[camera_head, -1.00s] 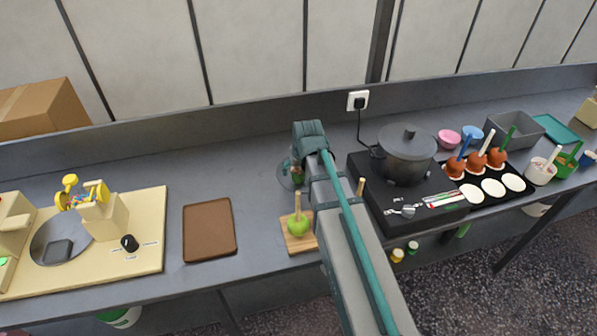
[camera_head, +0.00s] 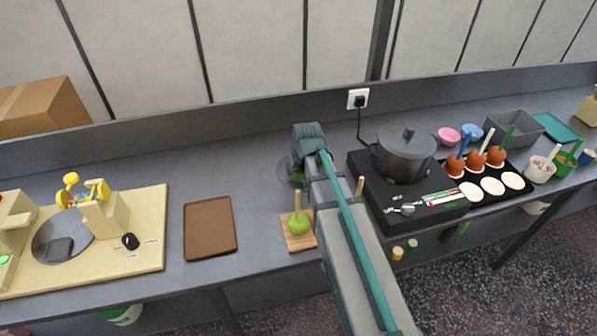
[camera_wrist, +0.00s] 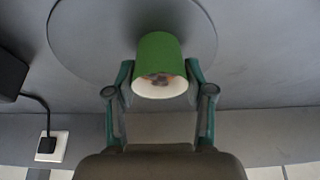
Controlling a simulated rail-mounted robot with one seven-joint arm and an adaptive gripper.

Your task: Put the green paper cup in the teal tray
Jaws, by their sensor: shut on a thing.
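The green paper cup (camera_wrist: 158,56) is between the two fingers of my gripper (camera_wrist: 159,80) in the wrist view. The fingers are shut on its sides, and its pale open end faces the camera. A grey round disc (camera_wrist: 90,30) lies beyond the cup; I cannot tell whether the cup touches it. In the head view my arm hides most of the cup and gripper. The teal tray (camera_head: 556,128) lies at the far right back of the counter, beside a grey bin, well away from my gripper.
A black hob with a grey pot (camera_head: 405,152) stands right of my arm. Toffee apples on a black tray (camera_head: 491,198), pink and blue bowls, a grey bin (camera_head: 514,128) and tubs fill the right side. A green apple on a board (camera_head: 290,243) is close left; a brown tray (camera_head: 209,228) is further left.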

